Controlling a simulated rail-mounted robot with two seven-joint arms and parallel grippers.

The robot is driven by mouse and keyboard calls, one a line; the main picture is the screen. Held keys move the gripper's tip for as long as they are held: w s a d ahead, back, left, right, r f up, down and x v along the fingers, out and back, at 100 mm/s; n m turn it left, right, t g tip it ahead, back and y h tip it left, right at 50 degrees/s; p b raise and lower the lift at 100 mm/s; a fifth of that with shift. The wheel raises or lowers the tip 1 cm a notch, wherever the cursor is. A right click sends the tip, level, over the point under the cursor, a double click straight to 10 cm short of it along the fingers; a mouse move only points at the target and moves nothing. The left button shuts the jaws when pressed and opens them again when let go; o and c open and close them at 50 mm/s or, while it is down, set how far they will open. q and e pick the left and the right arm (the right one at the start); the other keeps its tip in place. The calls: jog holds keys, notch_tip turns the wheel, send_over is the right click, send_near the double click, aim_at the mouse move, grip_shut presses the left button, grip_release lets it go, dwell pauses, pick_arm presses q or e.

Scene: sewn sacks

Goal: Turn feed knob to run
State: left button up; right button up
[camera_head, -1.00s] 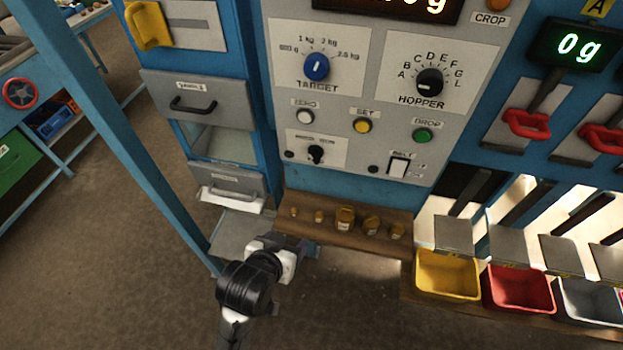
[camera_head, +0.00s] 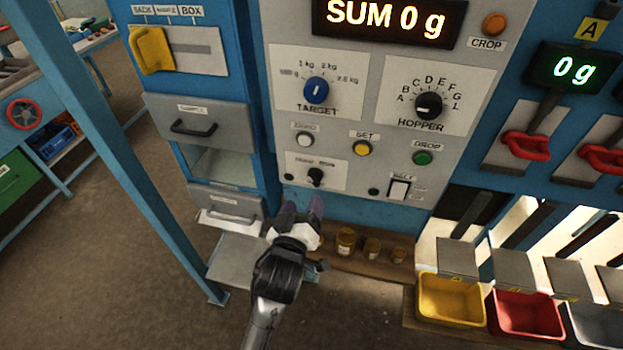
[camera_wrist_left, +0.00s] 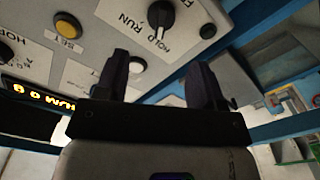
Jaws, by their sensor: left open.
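The feed knob, a small black knob (camera_head: 315,176), sits on a white label plate low on the grey control panel. In the left wrist view the black knob (camera_wrist_left: 161,14) shows close up, with HOLD and RUN printed beside it; its pointer is nearer HOLD. My left gripper (camera_head: 302,208) is just below the knob in the head view, fingers pointing up toward the panel. In the left wrist view its two dark fingers (camera_wrist_left: 160,78) are apart with nothing between them, and the knob is beyond them, untouched. My right gripper is not in view.
Above the feed knob are the blue TARGET knob (camera_head: 316,90), black HOPPER knob (camera_head: 429,105) and white button (camera_head: 304,139). A BELT switch (camera_head: 399,188) is to the right. Several jars stand on a wooden shelf (camera_head: 330,262) below. A blue post (camera_head: 120,150) stands left.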

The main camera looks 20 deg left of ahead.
aim_at(313, 179)
pick_arm(q)
jog(key=w, duration=0.8)
jog(key=shift+w+a, duration=0.2)
jog(key=shift+a, duration=0.1)
jog(key=shift+c, duration=0.7)
jog(key=c, duration=0.7)
jog(key=shift+r+m+p, duration=0.1)
jog(key=shift+m+p, duration=0.7)
jog(key=m+p, duration=0.2)
jog(key=m, duration=0.1)
jog(key=shift+d, duration=0.15)
jog(key=m+p, duration=0.2)
jog(key=m, duration=0.2)
jog(key=shift+d+m, duration=0.15)
jog(key=shift+m, duration=0.15)
jog(key=shift+d+m+p, duration=0.1)
jog(key=shift+m+p, duration=0.65)
jog(key=shift+m, duration=0.65)
